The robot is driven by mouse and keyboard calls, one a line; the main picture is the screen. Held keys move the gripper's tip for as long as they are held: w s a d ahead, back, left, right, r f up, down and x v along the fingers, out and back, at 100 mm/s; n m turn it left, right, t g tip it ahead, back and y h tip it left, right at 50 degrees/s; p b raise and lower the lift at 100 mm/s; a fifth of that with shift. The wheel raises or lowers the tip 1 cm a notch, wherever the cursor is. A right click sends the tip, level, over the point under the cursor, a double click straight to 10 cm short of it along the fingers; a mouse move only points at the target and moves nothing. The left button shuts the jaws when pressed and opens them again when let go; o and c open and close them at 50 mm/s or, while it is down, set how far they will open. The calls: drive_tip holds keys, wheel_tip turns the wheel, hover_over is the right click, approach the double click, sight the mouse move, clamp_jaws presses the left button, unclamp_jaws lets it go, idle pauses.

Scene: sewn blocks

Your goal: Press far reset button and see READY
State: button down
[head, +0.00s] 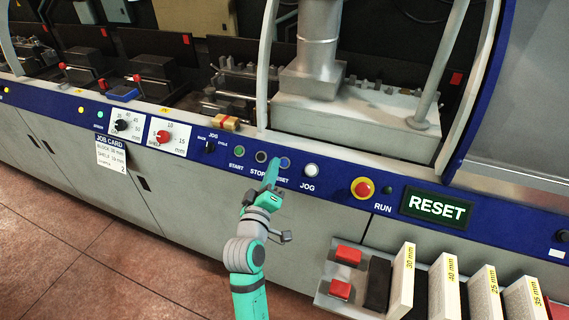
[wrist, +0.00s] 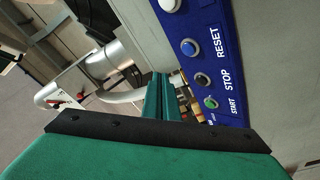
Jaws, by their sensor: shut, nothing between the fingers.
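The blue reset button (head: 285,163) sits on the blue control panel (head: 330,178), between the dark stop button (head: 261,157) and the white jog button (head: 311,170). It also shows in the wrist view (wrist: 189,47) beside its RESET label. My gripper (head: 272,161) is shut and empty, its fingertips just left of the reset button in the head view and partly over the label. In the wrist view the closed fingers (wrist: 160,76) lie left of the buttons; I cannot tell whether they touch the panel. The display (head: 437,208) reads RESET in white on dark green.
A red emergency knob (head: 363,189) on yellow stands out right of the jog button. The green start button (head: 239,151) lies left of stop. A rack of labelled blocks (head: 403,280) stands front right. A job card (head: 111,153) hangs at left. Floor space is open front left.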

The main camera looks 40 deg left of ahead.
drive_tip(key=shift+w+a+f, duration=0.25)
drive_tip(key=shift+w+f, duration=0.6)
drive_tip(key=shift+w, duration=0.15)
drive_tip(key=shift+w+a+f, duration=0.25)
drive_tip(key=shift+w+f, duration=0.6)
drive_tip(key=shift+w, duration=0.15)
idle(0.7)
drive_tip(key=shift+w+a+f, duration=0.1)
drive_tip(key=shift+w+f, duration=0.15)
drive_tip(key=shift+w+f, duration=0.35)
idle(0.9)
drive_tip(key=shift+r, duration=0.1)
drive_tip(key=shift+s+r, duration=0.5)
drive_tip(key=shift+s, duration=0.15)
drive_tip(key=shift+s+d+r, duration=0.3)
drive_tip(key=shift+s+r, duration=0.5)
drive_tip(key=shift+s, duration=0.15)
drive_tip(key=shift+s+d+r, duration=0.25)
drive_tip(key=shift+s+r, duration=0.55)
drive_tip(key=shift+s, duration=0.15)
